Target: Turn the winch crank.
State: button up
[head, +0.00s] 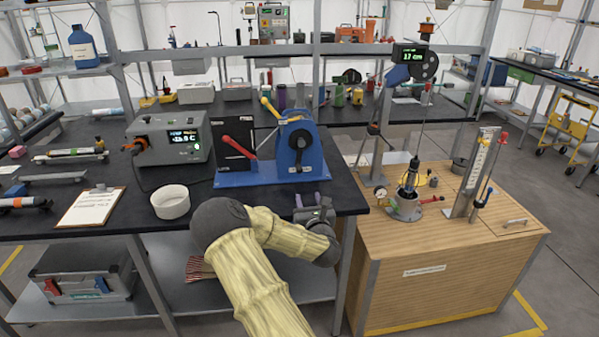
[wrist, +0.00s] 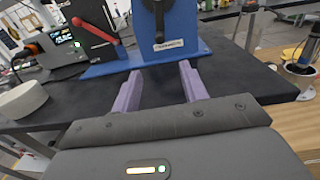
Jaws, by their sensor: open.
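The blue winch (head: 308,128) stands on a blue base plate (head: 245,180) on the dark bench. On its face is a black crank (head: 300,141), with its arm hanging down; its lower part shows at the top of the wrist view (wrist: 161,22). A yellow-tipped lever (head: 269,106) sticks out at the winch's upper left. My gripper (head: 312,202) is at the bench's front edge, in front of and below the crank. In the wrist view its two purple fingers (wrist: 159,88) are apart, pointing at the winch base, with nothing between them.
A black panel with a red lever (head: 236,146) stands left of the winch, beside a grey display box (head: 170,137). A white bowl (head: 171,202) and clipboard (head: 90,207) lie front left. A wooden cabinet (head: 450,255) with instruments stands right. The bench strip before the winch is clear.

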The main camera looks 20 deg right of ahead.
aim_at(300, 172)
jog(key=p+x, duration=0.2)
jog(key=x, duration=1.5)
grip_shut()
